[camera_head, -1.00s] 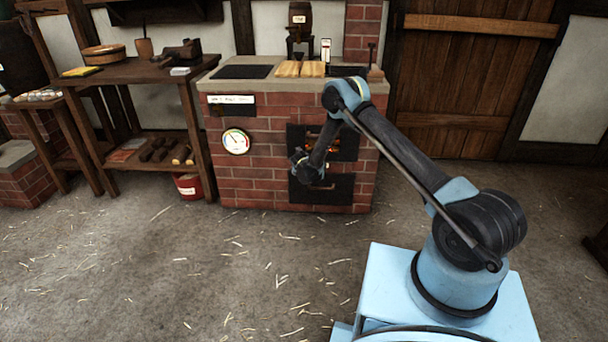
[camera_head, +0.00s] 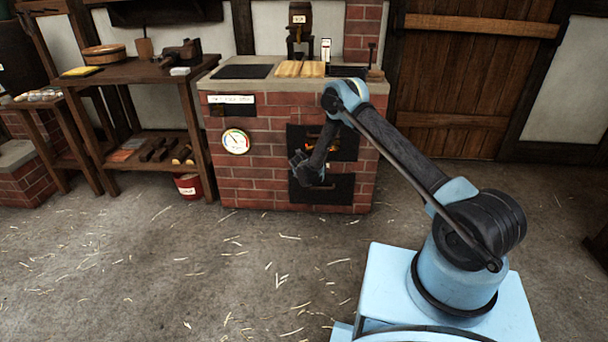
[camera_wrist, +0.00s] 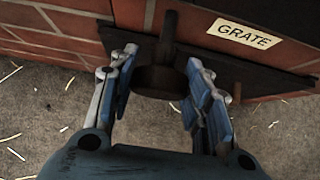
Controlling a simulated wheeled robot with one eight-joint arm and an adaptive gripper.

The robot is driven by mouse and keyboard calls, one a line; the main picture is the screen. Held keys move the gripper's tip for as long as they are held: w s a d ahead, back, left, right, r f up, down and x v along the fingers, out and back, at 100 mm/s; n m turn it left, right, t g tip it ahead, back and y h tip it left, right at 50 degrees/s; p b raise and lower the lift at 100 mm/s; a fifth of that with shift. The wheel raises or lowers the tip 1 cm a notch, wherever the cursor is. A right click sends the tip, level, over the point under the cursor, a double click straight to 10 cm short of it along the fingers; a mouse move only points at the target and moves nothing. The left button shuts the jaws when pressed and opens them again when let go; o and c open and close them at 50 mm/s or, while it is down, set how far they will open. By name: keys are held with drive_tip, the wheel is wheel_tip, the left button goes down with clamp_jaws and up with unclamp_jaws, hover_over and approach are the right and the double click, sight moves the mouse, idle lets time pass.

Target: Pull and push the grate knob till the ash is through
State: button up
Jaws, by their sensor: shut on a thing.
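In the wrist view the grate knob (camera_wrist: 158,82) is a dark round knob on a dark rod (camera_wrist: 169,26) that runs toward the brick front. My gripper (camera_wrist: 161,66) is shut on the knob, with one finger on each side of it. In the head view my gripper (camera_head: 306,172) is low at the front of the brick stove (camera_head: 250,170), in front of the dark lower plate (camera_head: 338,190). The knob is hard to make out there. The ash cannot be seen.
Above the plate is a fire opening (camera_head: 340,142) with an orange glow, partly behind my arm. A round gauge (camera_head: 236,142) is on the stove's left. A red bucket (camera_head: 188,187) stands beside the wooden bench (camera_head: 130,72). The straw-strewn floor (camera_head: 190,260) in front is clear.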

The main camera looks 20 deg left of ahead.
drive_tip(key=s, duration=0.2)
drive_tip(key=s+d, duration=0.1)
drive_tip(key=s, duration=0.1)
drive_tip(key=shift+s, duration=0.3)
drive_tip(key=o, duration=1.6)
drive_tip(key=shift+c, duration=0.2)
drive_tip(key=v, duration=1.2)
